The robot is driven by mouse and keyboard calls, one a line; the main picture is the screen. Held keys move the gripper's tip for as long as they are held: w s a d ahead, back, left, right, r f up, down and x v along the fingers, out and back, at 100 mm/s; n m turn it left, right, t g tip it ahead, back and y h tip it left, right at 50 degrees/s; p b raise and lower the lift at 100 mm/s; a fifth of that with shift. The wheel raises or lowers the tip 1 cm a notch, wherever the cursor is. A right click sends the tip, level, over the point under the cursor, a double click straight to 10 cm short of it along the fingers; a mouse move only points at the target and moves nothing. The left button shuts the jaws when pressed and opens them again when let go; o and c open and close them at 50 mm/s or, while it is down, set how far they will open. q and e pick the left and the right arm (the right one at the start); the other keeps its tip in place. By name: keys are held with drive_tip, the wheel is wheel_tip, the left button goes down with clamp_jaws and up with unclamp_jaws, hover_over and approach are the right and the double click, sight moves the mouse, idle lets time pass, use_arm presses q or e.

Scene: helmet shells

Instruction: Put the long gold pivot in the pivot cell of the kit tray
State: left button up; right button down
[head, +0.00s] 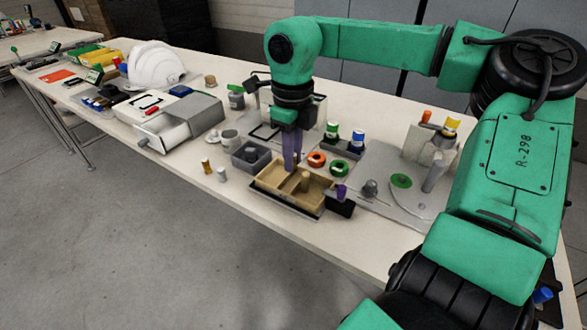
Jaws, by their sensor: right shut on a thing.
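The kit tray (318,205), a tan wooden box with dividers, stands near the table's front edge. My left gripper is not in view.
A dark grey bin (250,158) stands left of the tray and a black holder (340,207) with a purple-topped piece at its right. Orange (316,159) and green (339,168) rings lie behind. A white helmet (155,66) is far left. The front left table strip is mostly clear.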

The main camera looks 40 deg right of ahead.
wheel_tip(320, 180, down, 4)
drive_tip(key=shift+f, duration=0.15)
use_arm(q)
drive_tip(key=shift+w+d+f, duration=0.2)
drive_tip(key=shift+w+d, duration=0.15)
use_arm(e)
drive_tip(key=shift+f, duration=0.1)
drive_tip(key=c, duration=0.8)
unclamp_jaws()
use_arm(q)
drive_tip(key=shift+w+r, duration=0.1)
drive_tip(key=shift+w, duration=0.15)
